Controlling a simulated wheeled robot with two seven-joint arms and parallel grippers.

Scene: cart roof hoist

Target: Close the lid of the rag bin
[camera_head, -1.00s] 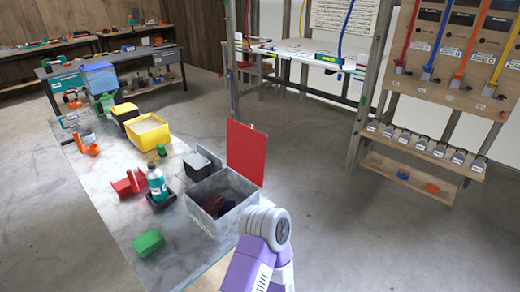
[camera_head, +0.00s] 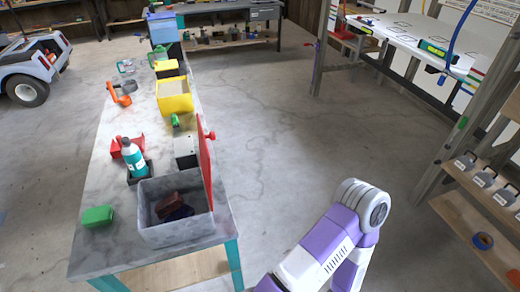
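The rag bin is a grey marbled open box (camera_head: 178,235) near the close end of the long table. Dark red and dark rags (camera_head: 172,207) lie inside. Its red lid (camera_head: 205,165) stands open and upright along the bin's right side, seen nearly edge-on, with a red knob (camera_head: 210,135) near its top. One of my purple and white arms is at the lower right, to the right of the bin and apart from it. Neither gripper shows in this view.
The table (camera_head: 110,165) also bears a green block (camera_head: 98,216), a teal bottle (camera_head: 133,158), a red object (camera_head: 120,148) and a yellow bin (camera_head: 174,98). Open floor (camera_head: 275,130) lies right of the table. A wooden rack (camera_head: 475,215) stands at the right.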

